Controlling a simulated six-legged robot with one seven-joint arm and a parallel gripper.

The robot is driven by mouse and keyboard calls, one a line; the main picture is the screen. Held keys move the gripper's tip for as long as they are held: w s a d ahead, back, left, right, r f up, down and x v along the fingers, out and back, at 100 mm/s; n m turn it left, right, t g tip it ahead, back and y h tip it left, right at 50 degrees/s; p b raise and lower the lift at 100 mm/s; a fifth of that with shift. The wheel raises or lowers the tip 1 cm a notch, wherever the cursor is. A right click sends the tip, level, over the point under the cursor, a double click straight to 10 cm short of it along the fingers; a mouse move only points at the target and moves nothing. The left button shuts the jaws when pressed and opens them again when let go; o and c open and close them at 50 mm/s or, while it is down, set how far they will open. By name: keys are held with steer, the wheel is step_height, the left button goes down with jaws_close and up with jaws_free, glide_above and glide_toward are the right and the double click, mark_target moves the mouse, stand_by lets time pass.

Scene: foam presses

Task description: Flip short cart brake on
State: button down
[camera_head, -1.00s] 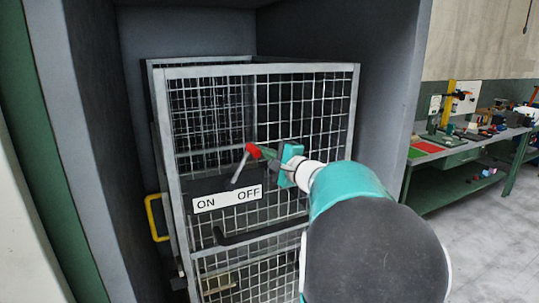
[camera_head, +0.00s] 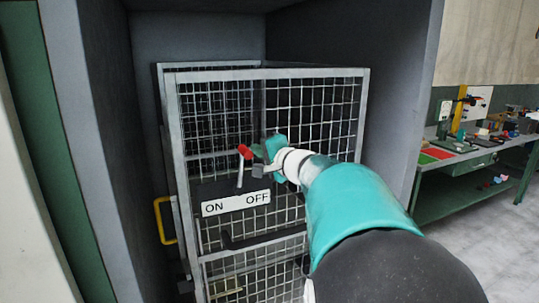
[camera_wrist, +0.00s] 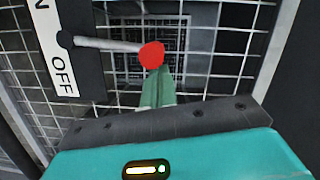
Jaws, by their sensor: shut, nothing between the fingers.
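The short cart (camera_head: 268,73) is a grey wire-mesh cage inside a dark bay. Its brake lever has a red knob (camera_head: 245,151) on a thin metal rod. The rod stands nearly upright, between ON and OFF on the white label (camera_head: 236,202). My gripper (camera_head: 258,152) is shut and empty, just right of the knob, on the OFF side. In the wrist view, the closed green fingers (camera_wrist: 157,88) reach up to the red knob (camera_wrist: 151,54) and appear to touch it.
A dark handle bar (camera_head: 262,237) crosses the cart front below the label. A yellow handle (camera_head: 164,220) sticks out at the cart's left. Grey bay walls stand close on both sides. A green workbench (camera_head: 470,165) with clutter is at the right.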

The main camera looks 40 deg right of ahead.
steer(key=w+a+n+g+h, duration=0.1)
steer(key=w+a+n, duration=0.1)
steer(key=a+n, duration=0.4)
steer(key=shift+w+a+f+g, duration=0.15)
steer(key=shift+w+a+g, duration=0.25)
steer(key=shift+a, duration=1.1)
steer(key=shift+a+n, duration=0.1)
steer(key=shift+n, duration=0.2)
